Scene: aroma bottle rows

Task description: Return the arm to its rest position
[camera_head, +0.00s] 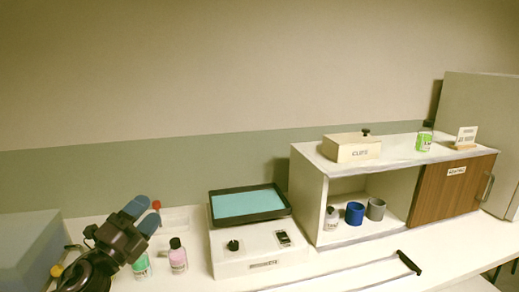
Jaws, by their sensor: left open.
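My right gripper is not in view.
A white device (229,266) bears a black tray with a teal inside (288,203). At right, a white cabinet (312,207) holds a small bottle (331,219), a blue cup (354,213) and a grey cup (376,208). A box (351,149) and green bottle (424,139) stand on top.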

